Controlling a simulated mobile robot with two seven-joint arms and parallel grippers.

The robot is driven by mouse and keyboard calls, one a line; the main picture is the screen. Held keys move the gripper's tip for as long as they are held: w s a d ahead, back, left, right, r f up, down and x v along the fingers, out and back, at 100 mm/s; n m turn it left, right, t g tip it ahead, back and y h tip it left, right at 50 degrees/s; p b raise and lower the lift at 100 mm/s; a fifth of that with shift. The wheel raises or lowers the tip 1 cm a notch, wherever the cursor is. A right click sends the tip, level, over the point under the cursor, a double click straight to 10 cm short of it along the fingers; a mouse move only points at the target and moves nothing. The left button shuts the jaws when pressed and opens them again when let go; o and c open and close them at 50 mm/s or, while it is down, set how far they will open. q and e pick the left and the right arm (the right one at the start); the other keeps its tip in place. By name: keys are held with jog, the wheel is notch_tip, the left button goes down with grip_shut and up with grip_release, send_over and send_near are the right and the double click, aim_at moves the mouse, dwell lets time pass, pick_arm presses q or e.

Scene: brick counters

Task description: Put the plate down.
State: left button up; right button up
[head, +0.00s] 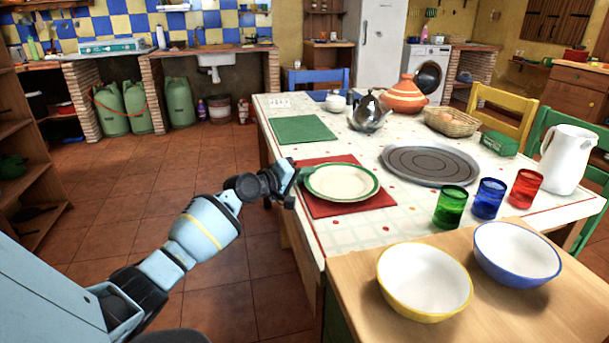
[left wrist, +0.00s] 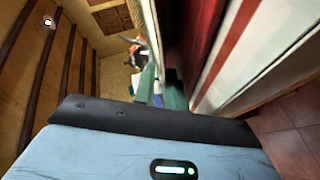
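A cream plate (head: 342,182) with a green rim is flat over the red place mat (head: 384,199) on the near left side of the table. I cannot tell whether it rests on the mat or is slightly above it. My left gripper (head: 299,174) reaches in from the left and is shut on the plate's left rim. My right gripper is not in view.
A green mat (head: 303,130) lies farther back. A grey round tray (head: 430,165) is right of the plate. Green (head: 451,206), blue (head: 488,198) and red (head: 526,188) glasses stand near two bowls, yellow-rimmed (head: 424,281) and blue-rimmed (head: 517,253). Tiled floor is clear left of the table.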

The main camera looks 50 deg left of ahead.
pick_arm(q)
jog(key=shift+r, duration=0.2)
jog(key=s+r+p, duration=0.2)
jog(key=s, duration=0.9)
jog(key=shift+s+p, duration=0.4)
jog(key=s+d+f+m+g, duration=0.25)
jog(key=s+d+f, duration=0.35)
jog(key=f, duration=0.3)
jog(key=s+d+f+m+g, duration=0.25)
jog(key=s+d+f, duration=0.3)
jog(key=f, duration=0.45)
jog(key=s+d+f+m+g, duration=0.1)
jog(key=s+d+f+m, duration=0.2)
jog(key=s+d+f, duration=0.45)
jog(key=s+d+f+m+g, duration=0.2)
jog(key=s+d+f+m, duration=0.1)
jog(key=s+d, duration=0.5)
jog(key=s+d+f+m+g+h, duration=0.1)
jog(key=s+d+f+m, duration=0.2)
jog(key=s+d, duration=0.6)
jog(key=s+m, duration=0.1)
jog(key=s, duration=0.5)
jog(key=shift+s+d+g+h, duration=0.25)
jog(key=shift+g+h, duration=0.05)
jog(key=shift+g, duration=0.1)
